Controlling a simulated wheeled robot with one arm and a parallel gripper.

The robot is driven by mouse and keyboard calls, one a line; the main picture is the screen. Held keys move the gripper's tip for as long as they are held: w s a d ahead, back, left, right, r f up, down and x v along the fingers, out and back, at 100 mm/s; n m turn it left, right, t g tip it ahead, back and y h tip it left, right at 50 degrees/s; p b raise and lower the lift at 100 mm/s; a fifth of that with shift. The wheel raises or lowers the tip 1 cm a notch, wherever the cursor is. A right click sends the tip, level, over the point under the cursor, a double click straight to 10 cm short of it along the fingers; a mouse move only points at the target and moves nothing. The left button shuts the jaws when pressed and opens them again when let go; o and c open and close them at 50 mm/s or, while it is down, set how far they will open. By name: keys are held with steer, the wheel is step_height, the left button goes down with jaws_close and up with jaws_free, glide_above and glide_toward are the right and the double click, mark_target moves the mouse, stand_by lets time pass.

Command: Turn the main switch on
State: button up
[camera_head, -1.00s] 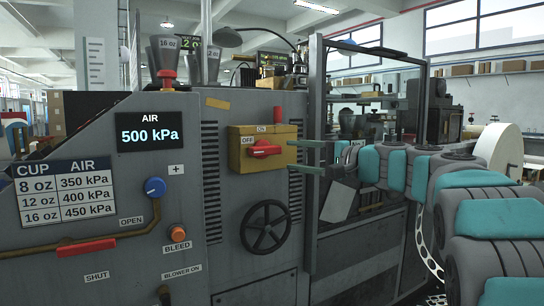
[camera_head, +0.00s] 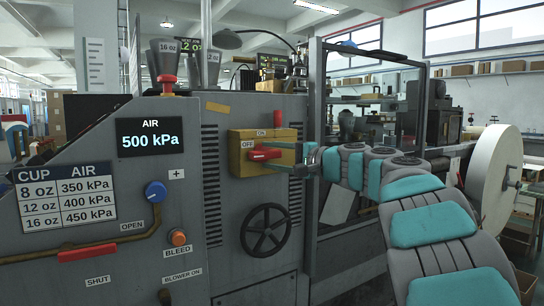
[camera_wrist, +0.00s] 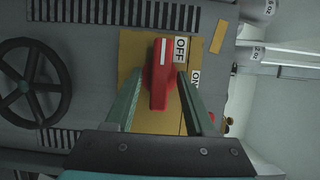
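The main switch is a red rotary handle (camera_head: 262,154) on a yellow box (camera_head: 238,160) on the machine's grey front panel. The handle lies horizontally, with its white-marked end toward the OFF label on the left; the ON label is above. The handle (camera_wrist: 159,85) also shows in the wrist view. My gripper (camera_head: 284,157) is at the right side of the box, with its green fingers pointing at the switch. In the wrist view one finger is on each side of the handle, with a gap on the left; contact on the right is unclear.
A black handwheel (camera_head: 266,230) sits below the switch. To the left are the air display (camera_head: 151,138) reading 500 kPa, a blue knob (camera_head: 155,190), an orange bleed button (camera_head: 178,237) and a red lever (camera_head: 88,254). A framed clear guard (camera_head: 366,75) stands at the right.

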jaws_close()
